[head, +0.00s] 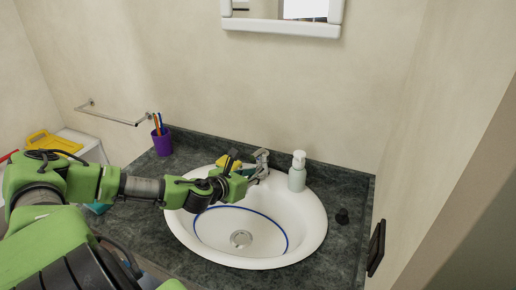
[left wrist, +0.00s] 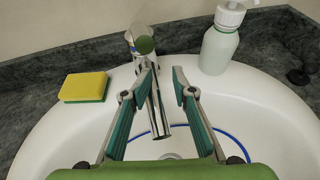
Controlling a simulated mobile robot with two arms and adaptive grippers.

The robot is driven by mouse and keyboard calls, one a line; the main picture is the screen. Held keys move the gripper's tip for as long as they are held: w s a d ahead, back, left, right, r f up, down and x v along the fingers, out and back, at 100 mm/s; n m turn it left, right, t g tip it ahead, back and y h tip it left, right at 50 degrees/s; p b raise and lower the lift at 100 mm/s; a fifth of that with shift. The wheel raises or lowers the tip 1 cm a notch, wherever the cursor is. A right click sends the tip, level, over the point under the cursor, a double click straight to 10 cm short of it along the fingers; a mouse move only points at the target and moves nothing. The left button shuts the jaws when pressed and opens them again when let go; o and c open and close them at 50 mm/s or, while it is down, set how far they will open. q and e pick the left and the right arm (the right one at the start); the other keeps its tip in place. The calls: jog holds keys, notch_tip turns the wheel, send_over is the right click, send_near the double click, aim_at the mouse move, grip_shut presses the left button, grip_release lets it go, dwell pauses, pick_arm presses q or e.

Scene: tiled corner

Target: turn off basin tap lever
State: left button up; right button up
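The chrome basin tap (head: 262,160) stands at the back rim of the white basin (head: 308,225). In the left wrist view the tap (left wrist: 139,62) shows with its rounded lever top (left wrist: 144,45) and its spout pointing down toward the drain. My left gripper (head: 254,179) reaches over the basin from the left, close to the tap. In the left wrist view my left gripper (left wrist: 164,71) is open, its two fingers apart, with the spout seen between and behind them. I cannot tell whether a finger touches the tap. My right gripper is not in view.
A white soap bottle (head: 298,172) stands right of the tap. A yellow and green sponge (left wrist: 85,87) lies on the rim left of it. A purple cup (head: 162,143) with brushes stands on the dark counter (head: 200,150). A small dark plug (head: 342,216) lies at right.

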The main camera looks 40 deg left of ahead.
pick_arm(q)
jog(key=s+f+p, duration=0.1)
jog(key=s+f, duration=0.1)
jog(key=shift+s+f+g, duration=0.25)
jog(key=shift+f+g, duration=0.15)
jog(key=p+v, duration=0.5)
jog(key=v, duration=0.1)
jog(key=shift+s+a+r, duration=0.2)
jog(key=shift+s+a, duration=0.05)
jog(key=shift+a, duration=0.05)
jog(key=shift+w, duration=0.1)
